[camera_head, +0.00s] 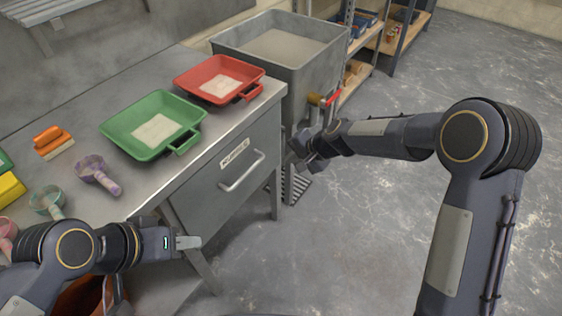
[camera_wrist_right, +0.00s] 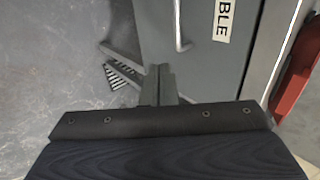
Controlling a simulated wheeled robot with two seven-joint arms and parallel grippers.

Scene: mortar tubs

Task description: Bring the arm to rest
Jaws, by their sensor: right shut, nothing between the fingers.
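My right arm reaches in from the right of the head view and bends toward the middle. Its gripper (camera_head: 299,156) hangs in front of the bench end, near the grey tub, and is partly hard to make out. In the right wrist view the fingers (camera_wrist_right: 159,84) are together with nothing between them. My left gripper (camera_head: 188,242) is at the lower left of the head view, beside the bench's front edge. Its fingers show edge-on, so I cannot tell whether they are open, and I see nothing held.
A green tray (camera_head: 146,146) and a red tray (camera_head: 186,84) of pale powder stand on the bench (camera_head: 225,126). Scoops, a brush and a yellow block lie at left. A drawer (camera_head: 215,188) faces the open floor (camera_head: 370,240). A large grey tub (camera_head: 318,78) stands behind.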

